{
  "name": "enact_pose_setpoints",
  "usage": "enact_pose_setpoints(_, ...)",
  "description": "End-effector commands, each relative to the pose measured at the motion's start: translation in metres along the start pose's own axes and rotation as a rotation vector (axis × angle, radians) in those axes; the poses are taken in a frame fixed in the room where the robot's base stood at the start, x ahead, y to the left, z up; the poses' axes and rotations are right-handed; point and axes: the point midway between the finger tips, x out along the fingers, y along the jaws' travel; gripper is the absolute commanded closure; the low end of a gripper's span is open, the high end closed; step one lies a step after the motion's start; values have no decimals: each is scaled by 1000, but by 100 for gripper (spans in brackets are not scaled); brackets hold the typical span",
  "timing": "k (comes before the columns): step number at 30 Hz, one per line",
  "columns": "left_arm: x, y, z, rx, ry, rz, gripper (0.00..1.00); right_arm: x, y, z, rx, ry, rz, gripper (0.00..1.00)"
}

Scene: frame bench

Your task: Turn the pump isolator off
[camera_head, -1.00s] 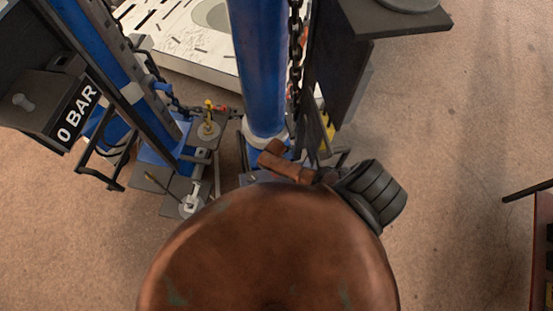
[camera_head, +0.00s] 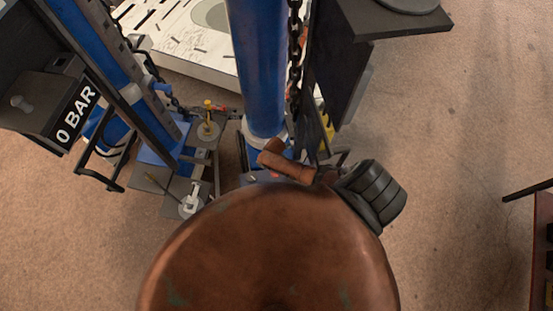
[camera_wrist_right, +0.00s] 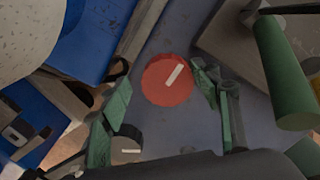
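In the right wrist view a round red knob (camera_wrist_right: 160,88) with a white pointer bar sits on a grey-blue panel (camera_wrist_right: 190,127). The bar slants from lower left to upper right. I take this knob to be the pump isolator. My right gripper (camera_wrist_right: 162,78) is open, its green-padded fingers on either side of the knob. The right finger is very close to the knob's edge; I cannot tell whether it touches. A gap shows on the left side. In the head view I cannot make out the knob or the right gripper clearly. My left gripper is not in view.
A smaller dark knob (camera_wrist_right: 127,146) with a pale mark is by the left finger. A green cylinder (camera_wrist_right: 284,75) stands at right. In the head view are a blue column (camera_head: 257,65), a hanging chain (camera_head: 295,50) and a "0 BAR" box (camera_head: 50,105). Floor at right is mostly clear.

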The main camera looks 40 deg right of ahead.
Motion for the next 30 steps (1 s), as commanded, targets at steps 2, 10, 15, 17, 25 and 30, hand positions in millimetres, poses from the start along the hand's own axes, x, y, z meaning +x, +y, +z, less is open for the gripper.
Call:
enact_pose_setpoints(2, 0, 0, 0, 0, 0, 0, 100, 1, -2, -2, 1, 3, -3, 40)
enact_pose_setpoints(10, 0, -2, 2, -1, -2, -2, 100, 1, -4, -4, 2, 6, -8, 40)
enact_pose_setpoints(15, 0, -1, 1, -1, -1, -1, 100, -11, -2, -4, 0, 7, -5, 40)
enact_pose_setpoints(17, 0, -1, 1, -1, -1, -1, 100, -19, -3, -4, -1, 6, -6, 40)
enact_pose_setpoints(25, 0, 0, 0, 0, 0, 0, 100, -66, -1, -2, 0, 4, -3, 40)
enact_pose_setpoints(30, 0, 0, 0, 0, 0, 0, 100, -95, -1, -2, 0, 4, -4, 40)
